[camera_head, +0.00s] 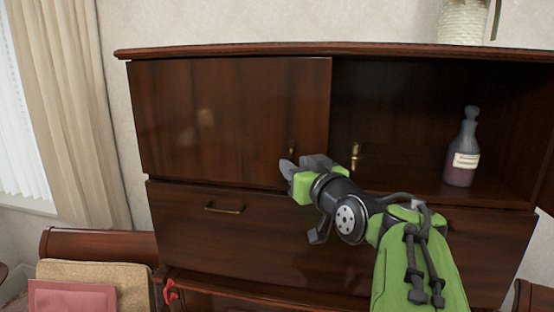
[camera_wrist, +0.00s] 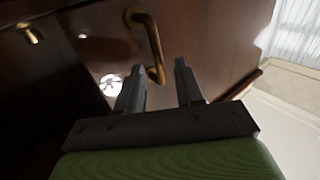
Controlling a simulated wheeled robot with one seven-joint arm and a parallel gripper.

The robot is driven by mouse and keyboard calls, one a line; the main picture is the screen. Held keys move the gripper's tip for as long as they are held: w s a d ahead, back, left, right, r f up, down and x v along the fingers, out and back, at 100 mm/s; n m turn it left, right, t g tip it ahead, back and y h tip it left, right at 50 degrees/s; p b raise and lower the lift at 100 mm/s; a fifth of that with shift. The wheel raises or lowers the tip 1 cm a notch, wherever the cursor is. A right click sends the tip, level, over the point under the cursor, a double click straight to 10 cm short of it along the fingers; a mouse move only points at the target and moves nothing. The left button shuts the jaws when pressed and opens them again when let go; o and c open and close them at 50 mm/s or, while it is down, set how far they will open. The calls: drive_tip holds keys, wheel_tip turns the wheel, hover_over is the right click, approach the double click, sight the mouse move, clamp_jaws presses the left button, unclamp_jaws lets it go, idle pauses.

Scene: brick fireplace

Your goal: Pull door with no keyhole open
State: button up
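The left cabinet door (camera_head: 230,110) is dark brown wood and looks shut. Its brass handle (camera_head: 291,145) is near its right edge, and I see no keyhole there at this size. My gripper (camera_head: 303,165) is in front of the door's lower right corner, by the handle. In the wrist view the two fingers (camera_wrist: 159,75) are apart, and the curved brass handle (camera_wrist: 150,40) reaches down to the gap between their tips. I cannot tell whether they touch it. A second brass piece (camera_head: 355,155) is just right of the door; it may be another handle or lock.
Right of the door is an open compartment with a bottle (camera_head: 463,150). Below is a drawer (camera_head: 190,225) with a brass pull (camera_head: 223,209). A vase (camera_head: 464,22) stands on top. A chair with a cushion (camera_head: 95,275) is at lower left, near a curtain (camera_head: 70,110).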

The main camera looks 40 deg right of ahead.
drive_tip(key=shift+x, duration=0.8)
drive_tip(key=shift+c, duration=0.3)
clamp_jaws()
idle(0.5)
